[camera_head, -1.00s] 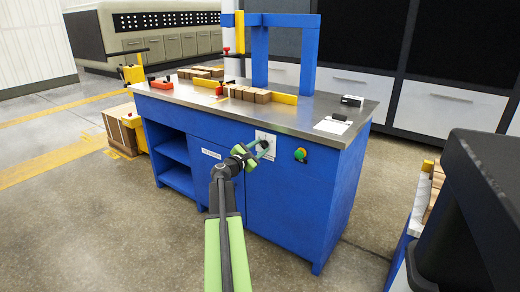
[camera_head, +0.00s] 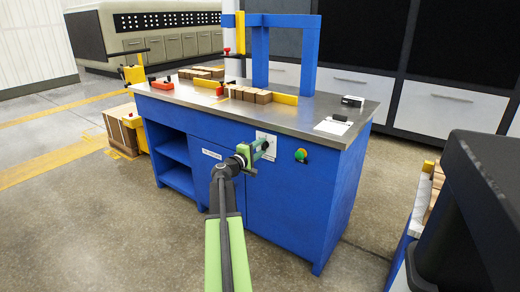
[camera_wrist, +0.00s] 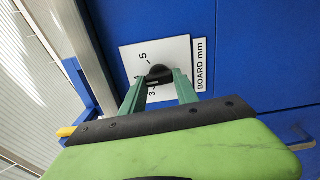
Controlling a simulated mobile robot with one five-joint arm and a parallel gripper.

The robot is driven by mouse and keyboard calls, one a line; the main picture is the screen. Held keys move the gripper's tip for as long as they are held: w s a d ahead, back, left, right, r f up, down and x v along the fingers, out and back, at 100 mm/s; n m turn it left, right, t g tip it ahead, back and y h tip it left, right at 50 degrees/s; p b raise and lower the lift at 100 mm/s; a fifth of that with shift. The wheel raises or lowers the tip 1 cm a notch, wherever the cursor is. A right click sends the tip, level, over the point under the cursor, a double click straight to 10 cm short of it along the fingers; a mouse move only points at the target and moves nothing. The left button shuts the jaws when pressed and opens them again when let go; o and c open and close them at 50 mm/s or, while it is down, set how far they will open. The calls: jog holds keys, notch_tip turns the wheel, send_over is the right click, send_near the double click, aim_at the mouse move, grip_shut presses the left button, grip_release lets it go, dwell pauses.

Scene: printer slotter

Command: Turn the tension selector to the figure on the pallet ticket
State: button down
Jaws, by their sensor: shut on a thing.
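The selector is a black knob (camera_wrist: 158,76) on a white square plate (camera_wrist: 182,52) on the blue cabinet front. The plate also shows in the head view (camera_head: 260,137). The figures 3 and 5 show beside the knob in the wrist view, with another mark partly hidden. Beside the plate is a label (camera_wrist: 201,66) reading "BOARD mm". My gripper (camera_head: 264,149) is at the plate, its green fingers (camera_wrist: 160,84) shut on the knob from both sides. The exact pointer setting is hard to tell. No pallet ticket is readable in either view.
A green push button (camera_head: 301,155) is right of the plate. A steel worktop (camera_head: 310,108) carries brown blocks (camera_head: 250,94) and a white sheet (camera_head: 332,127). A carton stack (camera_head: 118,126) stands left. The floor before the cabinet is clear.

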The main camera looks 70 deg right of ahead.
jog(key=m, duration=1.2)
jog(key=shift+r+m, duration=0.15)
jog(key=shift+m, duration=0.15)
dwell(0.4)
jog(key=c, duration=0.9)
grip_release()
jog(key=v, duration=1.7)
jog(key=shift+a, duration=0.25)
